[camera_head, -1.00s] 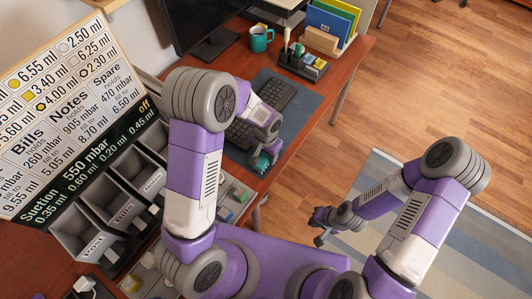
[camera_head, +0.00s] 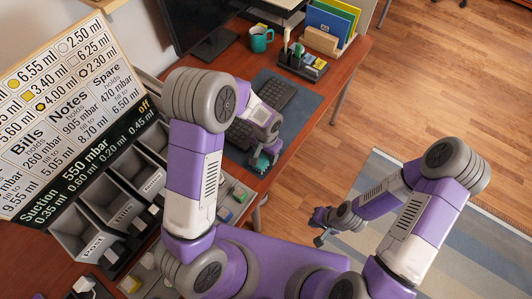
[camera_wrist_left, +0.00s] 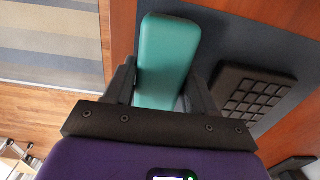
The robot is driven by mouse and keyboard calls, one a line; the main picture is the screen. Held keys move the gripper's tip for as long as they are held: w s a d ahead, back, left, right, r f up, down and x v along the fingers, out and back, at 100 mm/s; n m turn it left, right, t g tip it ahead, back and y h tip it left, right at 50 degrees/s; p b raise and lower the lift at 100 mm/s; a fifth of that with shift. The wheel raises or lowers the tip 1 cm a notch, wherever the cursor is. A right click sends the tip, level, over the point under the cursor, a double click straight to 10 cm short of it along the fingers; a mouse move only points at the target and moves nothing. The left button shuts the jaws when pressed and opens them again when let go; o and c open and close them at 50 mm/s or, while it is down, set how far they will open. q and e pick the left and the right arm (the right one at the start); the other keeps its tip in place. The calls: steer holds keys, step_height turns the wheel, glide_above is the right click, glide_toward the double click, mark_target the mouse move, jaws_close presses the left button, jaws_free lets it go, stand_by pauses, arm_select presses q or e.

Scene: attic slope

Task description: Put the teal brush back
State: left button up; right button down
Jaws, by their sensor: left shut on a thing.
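The teal brush (camera_wrist_left: 166,60) shows in the left wrist view as a rounded teal block between the two dark fingers of my left gripper (camera_wrist_left: 160,88). That gripper is shut on it. Whether the brush touches the desk is hard to tell. My right gripper (camera_head: 320,226) hangs over the floor and rug, away from the desk; its fingers are too small to read.
A keyboard (camera_head: 272,92) lies on the desk mat (camera_head: 300,112). Behind are a dark desk organizer (camera_head: 303,66), a teal mug (camera_head: 260,38), upright folders (camera_head: 330,22) and a monitor (camera_head: 200,25). Grey bins (camera_head: 100,222) under a printed board (camera_head: 70,110) stand at the left.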

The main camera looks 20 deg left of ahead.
arm_select(q)
steer(key=shift+f+b, duration=0.4)
steer(key=shift+f, duration=0.3)
steer(key=o, duration=1.1)
step_height(320, 180, up, 9)
steer(key=p, duration=0.7)
steer(key=shift+r, duration=0.2)
